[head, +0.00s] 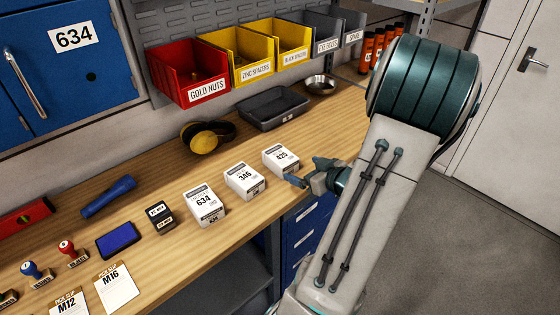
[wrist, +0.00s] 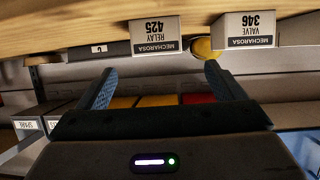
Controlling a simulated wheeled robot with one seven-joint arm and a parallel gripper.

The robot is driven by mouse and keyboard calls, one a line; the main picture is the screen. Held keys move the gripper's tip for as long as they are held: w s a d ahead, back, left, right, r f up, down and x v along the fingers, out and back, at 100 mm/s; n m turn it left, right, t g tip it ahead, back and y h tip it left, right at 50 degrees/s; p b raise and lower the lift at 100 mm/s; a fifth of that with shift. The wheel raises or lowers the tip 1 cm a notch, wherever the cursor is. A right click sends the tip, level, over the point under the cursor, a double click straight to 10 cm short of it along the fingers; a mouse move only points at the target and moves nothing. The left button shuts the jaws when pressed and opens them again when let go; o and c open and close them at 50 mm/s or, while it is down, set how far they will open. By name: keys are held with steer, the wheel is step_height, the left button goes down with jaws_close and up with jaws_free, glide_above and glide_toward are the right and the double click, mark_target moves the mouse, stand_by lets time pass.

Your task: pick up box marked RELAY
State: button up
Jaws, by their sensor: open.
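The RELAY box (head: 281,159) is a small white carton marked 425, upright near the front edge of the workbench, rightmost in a row of three. In the wrist view, upside down, its front label (wrist: 155,36) reads RELAY 425. My gripper (head: 308,174) is open and empty, just right of and in front of this box, apart from it. In the wrist view the two blue fingers (wrist: 158,70) are spread wide, with the box ahead of and between them. The box's back is hidden.
The VALVE box (head: 244,181), marked 346, and the box marked 634 (head: 204,206) stand to the left. Bare wood (head: 335,125) lies right of the tray.

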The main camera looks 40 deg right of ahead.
mark_target(288, 162)
steer(key=x, duration=0.7)
steer(key=shift+w, duration=0.6)
steer(key=p+x, duration=0.1)
steer(key=x, duration=0.3)
steer(key=shift+w+d, duration=0.15)
steer(key=shift+w, duration=0.05)
steer(key=shift+r, duration=0.1)
steer(key=c, duration=1.2)
